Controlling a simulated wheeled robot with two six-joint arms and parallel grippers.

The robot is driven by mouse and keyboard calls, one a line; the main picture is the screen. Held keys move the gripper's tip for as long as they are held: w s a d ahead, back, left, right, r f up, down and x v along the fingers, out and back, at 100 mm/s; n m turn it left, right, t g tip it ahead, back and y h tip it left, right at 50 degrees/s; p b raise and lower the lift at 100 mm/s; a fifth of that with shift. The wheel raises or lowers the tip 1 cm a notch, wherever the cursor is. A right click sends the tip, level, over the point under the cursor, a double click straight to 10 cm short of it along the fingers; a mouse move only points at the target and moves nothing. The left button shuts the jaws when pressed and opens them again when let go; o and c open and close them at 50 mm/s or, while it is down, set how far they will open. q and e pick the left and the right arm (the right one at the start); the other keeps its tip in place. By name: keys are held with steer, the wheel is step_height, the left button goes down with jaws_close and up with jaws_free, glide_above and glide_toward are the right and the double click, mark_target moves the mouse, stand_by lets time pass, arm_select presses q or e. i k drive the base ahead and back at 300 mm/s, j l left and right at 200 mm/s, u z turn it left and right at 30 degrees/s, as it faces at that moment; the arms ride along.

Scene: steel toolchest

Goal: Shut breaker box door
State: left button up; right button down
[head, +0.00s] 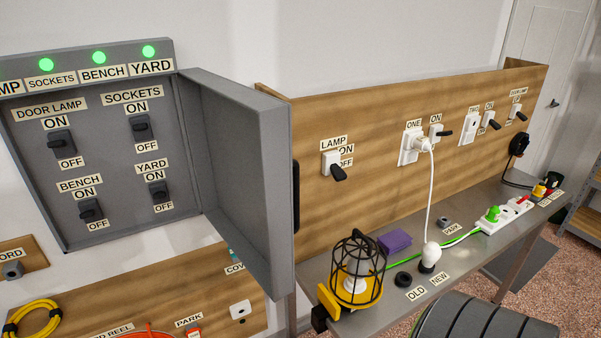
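The grey breaker box (120,195) is on the wall at the left, with its inside in full view. Its grey door (235,170) hangs open at the box's right edge and sticks out toward me. A dark handle (297,195) shows at the door's outer side, partly hidden behind the door. Inside the box are several black switches, including door lamp (62,142), sockets (141,127), bench (91,209) and yard (158,192). Green lights (98,57) glow along the top.
A metal bench (455,255) with a wooden backboard (375,200) stands right of the door. A caged yellow work lamp (357,270) stands near the door's lower edge. A lower wooden board (215,285) holds yellow cable (32,318). The space before the box looks clear.

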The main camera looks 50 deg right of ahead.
mark_target(239, 136)
steer(key=k+l, duration=0.1)
steer(key=l, duration=0.25)
steer(key=k+l+u, duration=0.1)
steer(key=l, duration=0.3)
steer(key=k+l, duration=0.15)
steer(key=l, duration=0.2)
steer(key=k+l+u, duration=0.1)
steer(key=l, duration=0.25)
steer(key=k+l+u, duration=0.1)
steer(key=l, duration=0.25)
steer(key=i+l, duration=0.1)
steer(key=l, duration=0.2)
steer(key=i+l, duration=0.15)
steer(key=l, duration=0.15)
steer(key=i+l, duration=0.1)
steer(key=l, duration=0.2)
steer(key=u, duration=0.05)
